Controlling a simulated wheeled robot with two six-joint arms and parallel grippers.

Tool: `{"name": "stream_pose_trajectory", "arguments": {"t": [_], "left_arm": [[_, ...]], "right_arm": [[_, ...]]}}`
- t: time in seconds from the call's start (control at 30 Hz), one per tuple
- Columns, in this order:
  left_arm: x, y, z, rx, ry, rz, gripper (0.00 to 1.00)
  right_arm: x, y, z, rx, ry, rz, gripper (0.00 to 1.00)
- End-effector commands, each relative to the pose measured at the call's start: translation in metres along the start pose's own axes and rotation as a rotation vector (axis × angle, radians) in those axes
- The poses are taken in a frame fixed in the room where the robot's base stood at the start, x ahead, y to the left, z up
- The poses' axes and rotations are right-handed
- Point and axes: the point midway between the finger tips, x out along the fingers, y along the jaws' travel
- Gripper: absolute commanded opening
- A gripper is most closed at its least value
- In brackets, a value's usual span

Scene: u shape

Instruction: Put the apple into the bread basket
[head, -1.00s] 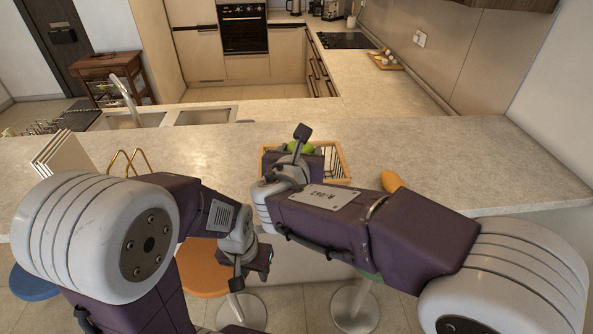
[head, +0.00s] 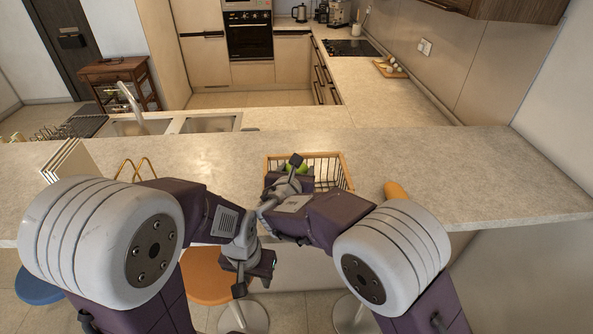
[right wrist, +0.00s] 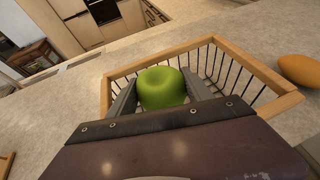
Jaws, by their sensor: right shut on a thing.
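The green apple (head: 297,168) is held between the fingers of my right gripper (head: 290,172). In the right wrist view the apple (right wrist: 161,88) sits between the two grey fingers (right wrist: 161,95), inside the outline of the bread basket's rim. The bread basket (head: 343,158) is a wire basket with a wooden rim on the counter; its rim also shows in the right wrist view (right wrist: 262,72). I cannot tell whether the apple touches the basket's floor. My left gripper (head: 243,275) hangs low in front of the counter, away from the basket; its fingers are unclear.
An orange-yellow fruit (head: 396,190) lies on the counter right of the basket. A gold wire holder (head: 134,168) and upright white plates (head: 66,162) stand at the left. The counter (head: 450,170) is clear at the right. Stools stand below the front edge.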

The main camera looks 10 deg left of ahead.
Motion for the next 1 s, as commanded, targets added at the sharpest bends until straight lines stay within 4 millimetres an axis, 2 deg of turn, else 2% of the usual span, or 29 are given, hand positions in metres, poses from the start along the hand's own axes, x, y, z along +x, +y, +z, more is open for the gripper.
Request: {"name": "stream_pose_trajectory", "arguments": {"t": [0.53, 0.57, 0.6, 0.63, 1.0], "left_arm": [[0.013, 0.0, 0.001, 0.0, 0.0, 0.0, 0.36], [0.013, 0.0, 0.001, 0.0, 0.0, 0.0, 0.36], [0.013, 0.0, 0.001, 0.0, 0.0, 0.0, 0.36], [0.013, 0.0, 0.001, 0.0, 0.0, 0.0, 0.36], [0.009, 0.0, 0.001, 0.0, 0.0, 0.0, 0.36]], "right_arm": [[0.004, 0.0, -0.011, 0.0, 0.0, 0.0, 0.12], [0.004, 0.0, -0.011, 0.0, 0.001, 0.0, 0.67], [0.004, 0.0, -0.011, 0.0, 0.001, 0.0, 0.78], [0.004, 0.0, -0.011, 0.0, 0.001, 0.0, 0.8], [0.003, 0.0, -0.007, 0.0, 0.0, 0.0, 0.8]]}}
